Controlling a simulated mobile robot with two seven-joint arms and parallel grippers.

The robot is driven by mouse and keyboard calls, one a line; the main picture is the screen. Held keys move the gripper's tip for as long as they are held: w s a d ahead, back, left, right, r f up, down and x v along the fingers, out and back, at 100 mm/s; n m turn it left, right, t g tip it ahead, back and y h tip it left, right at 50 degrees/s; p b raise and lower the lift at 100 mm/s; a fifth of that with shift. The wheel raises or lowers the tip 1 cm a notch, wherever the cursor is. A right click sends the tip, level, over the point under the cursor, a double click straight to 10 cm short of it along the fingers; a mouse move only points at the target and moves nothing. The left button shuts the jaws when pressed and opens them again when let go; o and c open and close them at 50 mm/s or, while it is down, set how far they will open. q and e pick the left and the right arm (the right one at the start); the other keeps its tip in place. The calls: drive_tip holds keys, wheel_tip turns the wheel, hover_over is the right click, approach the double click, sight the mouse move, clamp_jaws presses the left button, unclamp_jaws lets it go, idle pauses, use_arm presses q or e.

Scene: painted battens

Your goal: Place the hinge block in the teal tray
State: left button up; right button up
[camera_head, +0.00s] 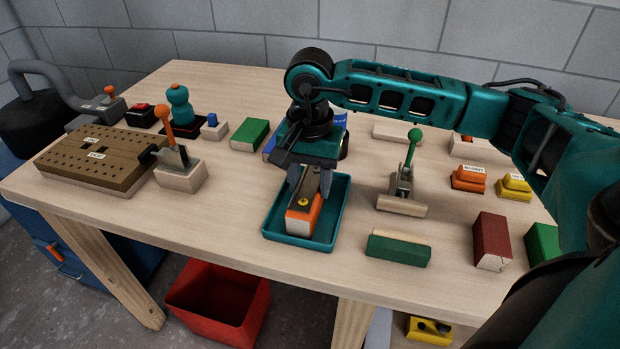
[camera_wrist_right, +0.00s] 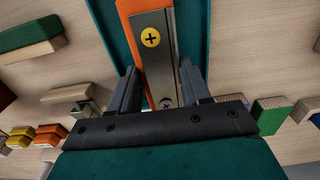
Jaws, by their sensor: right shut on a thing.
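The hinge block (camera_head: 304,219) is an orange and pale wood block with a metal plate and a yellow screw. My right gripper (camera_head: 311,182) points down and is shut on its far part. The block is within the outline of the teal tray (camera_head: 299,243), near its floor; I cannot tell whether it touches the floor. In the right wrist view the block (camera_wrist_right: 143,10) lies between the two fingers (camera_wrist_right: 160,88), with the tray (camera_wrist_right: 192,25) behind it. My left gripper is not in view.
A green-handled clamp (camera_head: 403,190) stands right of the tray, and a green block (camera_head: 398,250) lies to its front right. An orange-handled clamp (camera_head: 180,170) and a pegboard (camera_head: 90,158) stand left. A red bin (camera_head: 215,305) is below the table. Bare tabletop lies left of the tray.

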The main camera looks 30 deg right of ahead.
sight(310, 186)
drive_tip(key=shift+f, duration=0.15)
drive_tip(key=o, duration=1.2)
wheel_tip(310, 186, up, 12)
drive_tip(key=shift+r, duration=0.15)
